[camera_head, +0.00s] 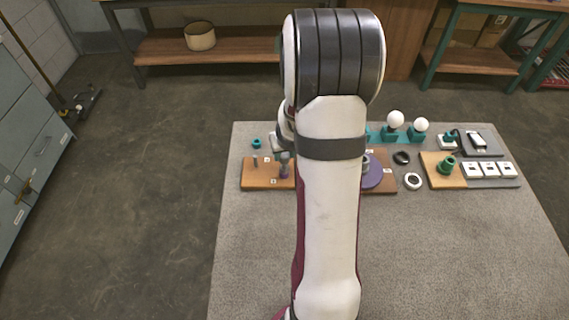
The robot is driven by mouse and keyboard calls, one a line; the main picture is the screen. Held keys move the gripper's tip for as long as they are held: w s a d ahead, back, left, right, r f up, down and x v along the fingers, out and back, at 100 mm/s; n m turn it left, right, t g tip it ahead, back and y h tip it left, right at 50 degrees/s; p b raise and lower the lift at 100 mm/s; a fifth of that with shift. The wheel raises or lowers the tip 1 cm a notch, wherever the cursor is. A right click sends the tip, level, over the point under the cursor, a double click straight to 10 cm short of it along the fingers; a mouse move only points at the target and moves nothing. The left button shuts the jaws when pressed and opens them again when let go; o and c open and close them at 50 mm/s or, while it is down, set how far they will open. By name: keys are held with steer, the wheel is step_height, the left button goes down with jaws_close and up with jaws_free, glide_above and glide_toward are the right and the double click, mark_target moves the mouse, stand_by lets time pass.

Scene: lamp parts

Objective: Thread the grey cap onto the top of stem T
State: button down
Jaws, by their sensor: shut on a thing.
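My gripper (285,147) is mostly hidden behind my own forearm. Only a small part of it shows at the forearm's left edge, low over the wooden board (256,184). A small dark grey piece, apparently the grey cap (284,156), shows there, and the gripper seems shut on it. Below it is a short grey upright, apparently a stem (285,171); I cannot tell whether cap and stem touch or which letter marks it. Another thin stem (255,161) stands at the left of the board, with a teal ring (256,143) behind it.
Beyond are white bulbs (395,119), a green part (447,165) and white blocks (490,170). The near grey mat (440,260) is clear.

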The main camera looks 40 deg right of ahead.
steer(key=shift+f, duration=1.2)
stand_by(1.4)
steer(key=c, duration=1.1)
jaws_free()
jaws_close()
steer(key=shift+f, duration=0.15)
steer(key=shift+o, duration=2.1)
jaws_free()
